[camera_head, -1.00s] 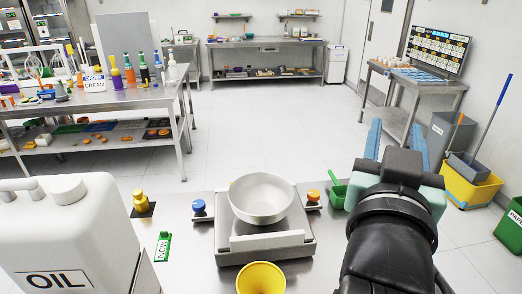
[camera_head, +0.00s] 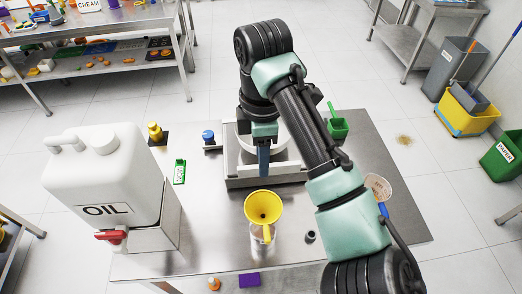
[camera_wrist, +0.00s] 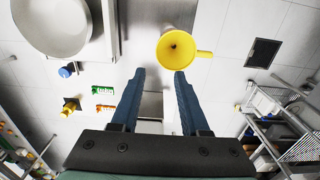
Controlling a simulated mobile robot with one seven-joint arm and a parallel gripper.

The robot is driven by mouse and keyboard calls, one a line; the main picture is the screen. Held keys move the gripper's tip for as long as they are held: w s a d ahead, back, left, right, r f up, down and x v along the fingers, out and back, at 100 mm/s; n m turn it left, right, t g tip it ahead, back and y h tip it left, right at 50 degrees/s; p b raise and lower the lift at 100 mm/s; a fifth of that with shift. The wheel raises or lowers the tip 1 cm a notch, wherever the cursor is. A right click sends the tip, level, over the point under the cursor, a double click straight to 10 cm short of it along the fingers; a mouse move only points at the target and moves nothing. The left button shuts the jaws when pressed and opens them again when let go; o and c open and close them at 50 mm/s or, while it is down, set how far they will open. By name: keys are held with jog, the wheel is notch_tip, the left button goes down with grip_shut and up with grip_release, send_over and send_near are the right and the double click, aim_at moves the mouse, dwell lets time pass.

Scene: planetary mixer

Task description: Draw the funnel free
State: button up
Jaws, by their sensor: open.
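The yellow funnel (camera_head: 263,205) sits upright, mouth up, in the top of a clear container (camera_head: 259,243) on the steel table. Its handle points toward the table's front edge in the head view. In the wrist view I look into the funnel's mouth (camera_wrist: 176,42), and its handle points right. My gripper (camera_head: 264,172) is open and empty, behind the funnel and in front of the bowl in the head view. In the wrist view its two blue fingers (camera_wrist: 159,73) are spread, with the funnel beyond the right fingertip and apart from it.
A white oil canister (camera_head: 105,180) with a red tap stands on a stand at left. A green scoop (camera_head: 338,127) and a small dark cup (camera_head: 310,237) stand at right.

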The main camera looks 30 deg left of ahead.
aim_at(261, 193)
notch_tip(261, 193, down, 13)
jog(key=shift+a+r, duration=0.1)
dwell(0.4)
grip_shut()
dwell(1.9)
